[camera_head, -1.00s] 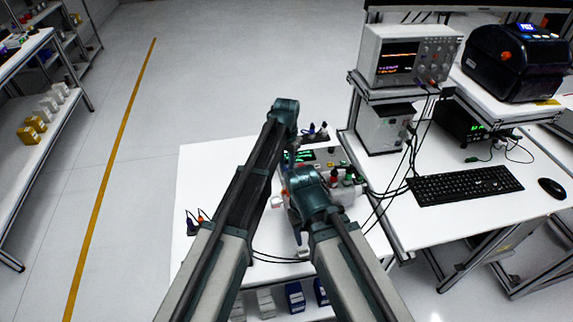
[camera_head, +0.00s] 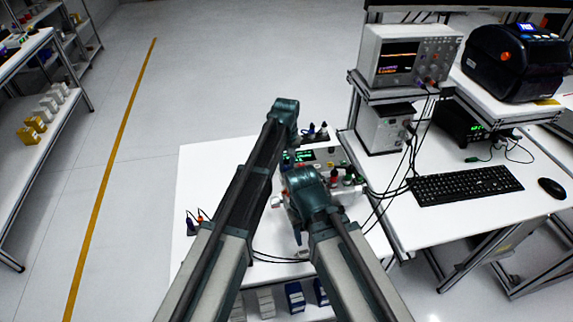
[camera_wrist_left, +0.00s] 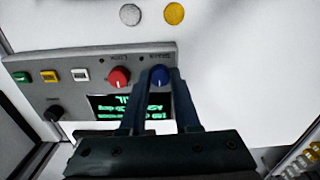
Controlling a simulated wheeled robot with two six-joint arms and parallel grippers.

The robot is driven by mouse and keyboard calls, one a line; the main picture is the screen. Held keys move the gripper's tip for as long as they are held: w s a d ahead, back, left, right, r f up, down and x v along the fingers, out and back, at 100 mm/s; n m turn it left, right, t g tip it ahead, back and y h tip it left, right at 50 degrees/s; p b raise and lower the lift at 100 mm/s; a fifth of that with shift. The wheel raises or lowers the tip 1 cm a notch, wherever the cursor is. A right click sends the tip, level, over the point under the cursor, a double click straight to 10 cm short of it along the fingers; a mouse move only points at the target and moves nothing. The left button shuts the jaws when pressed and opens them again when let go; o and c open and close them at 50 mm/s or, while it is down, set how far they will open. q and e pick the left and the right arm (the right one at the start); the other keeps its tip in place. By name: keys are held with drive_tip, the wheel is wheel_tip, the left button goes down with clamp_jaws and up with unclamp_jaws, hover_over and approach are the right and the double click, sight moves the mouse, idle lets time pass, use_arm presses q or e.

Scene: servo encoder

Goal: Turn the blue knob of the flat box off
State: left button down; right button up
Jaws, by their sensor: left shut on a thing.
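The flat box is a grey panel (camera_wrist_left: 45,92) in the left wrist view, with a dark display (camera_wrist_left: 125,103) showing green text. The blue knob (camera_wrist_left: 160,76) sits near its right end, beside a red knob (camera_wrist_left: 119,77). My left gripper (camera_wrist_left: 161,82) is shut on the blue knob, one finger on each side. In the head view the box's display (camera_head: 300,156) shows between my arms, which hide much of the box. The blue knob and my left gripper's fingertips cannot be made out there.
Green (camera_wrist_left: 21,77), yellow (camera_wrist_left: 49,76) and white (camera_wrist_left: 80,74) buttons and a black knob (camera_wrist_left: 54,113) share the panel. Cables run right toward a bench with a keyboard (camera_head: 465,186) and an oscilloscope (camera_head: 408,55). The white table (camera_head: 205,170) is clear at its back left.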

sight(287, 168)
use_arm(q)
drive_tip(key=shift+n, duration=0.9)
drive_tip(key=c, duration=0.6)
unclamp_jaws()
use_arm(e)
drive_tip(key=shift+r, duration=0.1)
use_arm(q)
wheel_tip(287, 168, up, 14)
drive_tip(key=p, duration=1.3)
drive_tip(key=shift+f+p, duration=0.1)
drive_tip(key=shift+p, duration=0.3)
use_arm(e)
wheel_tip(287, 168, up, 14)
drive_tip(key=shift+f, duration=0.2)
